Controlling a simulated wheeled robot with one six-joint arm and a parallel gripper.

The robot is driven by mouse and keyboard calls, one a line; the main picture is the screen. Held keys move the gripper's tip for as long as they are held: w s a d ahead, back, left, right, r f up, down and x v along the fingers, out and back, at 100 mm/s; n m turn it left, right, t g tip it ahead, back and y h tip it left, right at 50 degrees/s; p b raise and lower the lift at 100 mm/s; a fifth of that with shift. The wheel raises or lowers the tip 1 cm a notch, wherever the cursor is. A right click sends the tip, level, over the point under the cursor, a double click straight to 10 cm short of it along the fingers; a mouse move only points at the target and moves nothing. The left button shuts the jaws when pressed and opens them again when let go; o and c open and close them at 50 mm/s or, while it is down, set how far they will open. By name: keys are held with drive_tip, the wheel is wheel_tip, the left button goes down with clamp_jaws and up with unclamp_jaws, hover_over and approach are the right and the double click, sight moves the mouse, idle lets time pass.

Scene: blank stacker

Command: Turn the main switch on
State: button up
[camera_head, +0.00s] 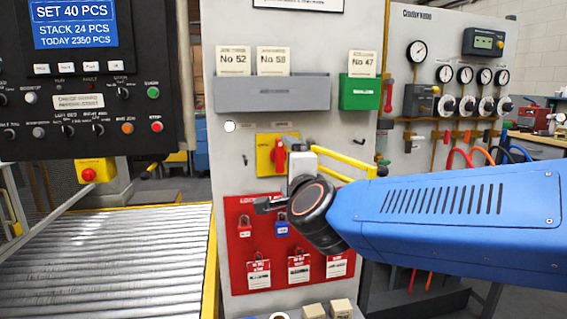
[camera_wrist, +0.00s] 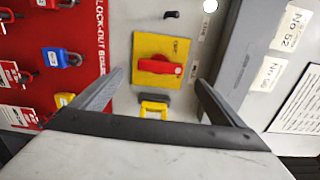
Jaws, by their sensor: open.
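The main switch is a red rotary handle (camera_head: 279,156) on a yellow plate (camera_head: 263,140), on the pale panel. In the wrist view the handle (camera_wrist: 159,67) lies across the picture on the yellow plate (camera_wrist: 147,44), which matches upright in the head view. My gripper (camera_head: 272,180) is open in front of the switch, and it partly hides the plate in the head view. In the wrist view its fingers (camera_wrist: 159,82) stand apart on either side of the handle's line, with nothing between them. The gap to the handle is hard to judge.
A yellow bracket (camera_wrist: 154,110) sticks out right beside the switch; its bars (camera_head: 345,160) show behind my arm. A red lock-out board (camera_head: 236,215) with padlocks and tags is below. A grey card holder (camera_head: 270,94) and a green one (camera_head: 358,93) are above.

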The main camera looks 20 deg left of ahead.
drive_tip(key=v, duration=1)
drive_tip(key=shift+w+d+f, duration=0.1)
drive_tip(key=shift+w, duration=0.05)
drive_tip(key=w+d+f+n+g, duration=0.25)
drive_tip(key=d+n, duration=0.25)
drive_tip(key=d, duration=0.4)
drive_tip(key=s+d+f+n+g+h, duration=0.2)
drive_tip(key=s+d+f+n, duration=0.1)
drive_tip(key=d+f, duration=0.6)
drive_tip(key=s+d+f+n+g+h, duration=0.3)
drive_tip(key=d+f, duration=0.6)
drive_tip(key=d, duration=0.7)
drive_tip(key=shift+s+d, duration=0.2)
drive_tip(key=shift+s, duration=0.7)
drive_tip(key=s+d+f+g+h, duration=0.1)
drive_tip(key=s+d+f, duration=0.1)
drive_tip(key=s+d, duration=0.1)
drive_tip(key=s+d+f+g+h, duration=0.1)
drive_tip(key=s+d+f, duration=0.2)
drive_tip(key=d, duration=0.1)
drive_tip(key=s+d+f+g+h, duration=0.1)
drive_tip(key=s+d+f+h, duration=0.1)
drive_tip(key=s+d, duration=0.2)
drive_tip(key=shift+d+f+n, duration=0.2)
drive_tip(key=shift+d+n, duration=0.05)
drive_tip(key=shift+n, duration=0.15)
drive_tip(key=shift+c, duration=0.3)
